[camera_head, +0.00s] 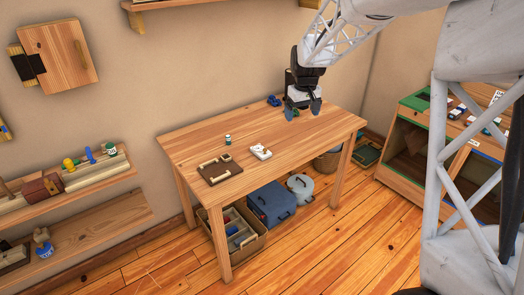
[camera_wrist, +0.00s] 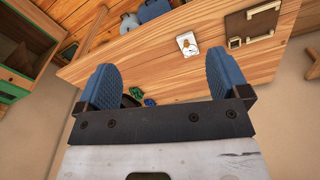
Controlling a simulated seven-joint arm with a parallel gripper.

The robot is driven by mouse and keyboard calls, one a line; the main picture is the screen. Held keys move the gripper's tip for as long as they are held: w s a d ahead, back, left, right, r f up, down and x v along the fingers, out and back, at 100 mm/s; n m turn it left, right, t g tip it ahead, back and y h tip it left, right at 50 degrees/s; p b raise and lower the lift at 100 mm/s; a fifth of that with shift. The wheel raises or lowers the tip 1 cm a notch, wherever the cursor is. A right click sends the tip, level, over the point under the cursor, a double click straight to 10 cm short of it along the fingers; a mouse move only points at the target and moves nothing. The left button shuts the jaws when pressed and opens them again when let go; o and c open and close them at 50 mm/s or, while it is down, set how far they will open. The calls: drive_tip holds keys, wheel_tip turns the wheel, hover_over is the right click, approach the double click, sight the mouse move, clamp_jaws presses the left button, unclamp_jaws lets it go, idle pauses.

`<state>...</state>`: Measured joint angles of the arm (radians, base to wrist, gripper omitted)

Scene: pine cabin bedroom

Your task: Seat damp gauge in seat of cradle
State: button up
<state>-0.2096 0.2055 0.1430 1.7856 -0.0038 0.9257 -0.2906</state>
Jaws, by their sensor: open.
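My gripper (camera_head: 302,110) is open over the far right part of the table. In the wrist view its two blue fingers stand wide apart, with nothing held between the fingertips (camera_wrist: 160,59). A brown board with pale wooden strips (camera_head: 213,174), which looks like the cradle, lies at the table's front left; it also shows in the wrist view (camera_wrist: 262,22). A small white block with a rounded marking (camera_head: 260,152), possibly the damp gauge, lies right of the board and apart from it. It also shows in the wrist view (camera_wrist: 187,44). Its fine detail is too small to tell.
A blue item (camera_head: 273,100) and a green item (camera_wrist: 150,102) lie near my gripper. A small bottle (camera_head: 228,140) stands behind the board. The table (camera_head: 315,138) is otherwise mostly clear. Wall shelves (camera_head: 105,212) are at left, a green-edged cabinet (camera_head: 398,148) at right.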

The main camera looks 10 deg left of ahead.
drive_tip(key=w+a+f+n, duration=0.2)
drive_tip(key=w+a+f, duration=0.6)
drive_tip(key=w+f, duration=0.3)
drive_tip(key=n+g, duration=0.1)
hover_over(261, 150)
drive_tip(key=f, duration=1.1)
drive_tip(key=shift+d+f, duration=0.2)
drive_tip(key=shift+d, duration=0.05)
drive_tip(key=shift+w+a+f, duration=0.1)
drive_tip(key=shift+f, duration=0.1)
drive_tip(key=shift+f, duration=0.1)
drive_tip(key=shift+f, duration=1.15)
drive_tip(key=shift+f, duration=0.15)
drive_tip(key=shift+a+f, duration=0.2)
drive_tip(key=shift+f, duration=2.25)
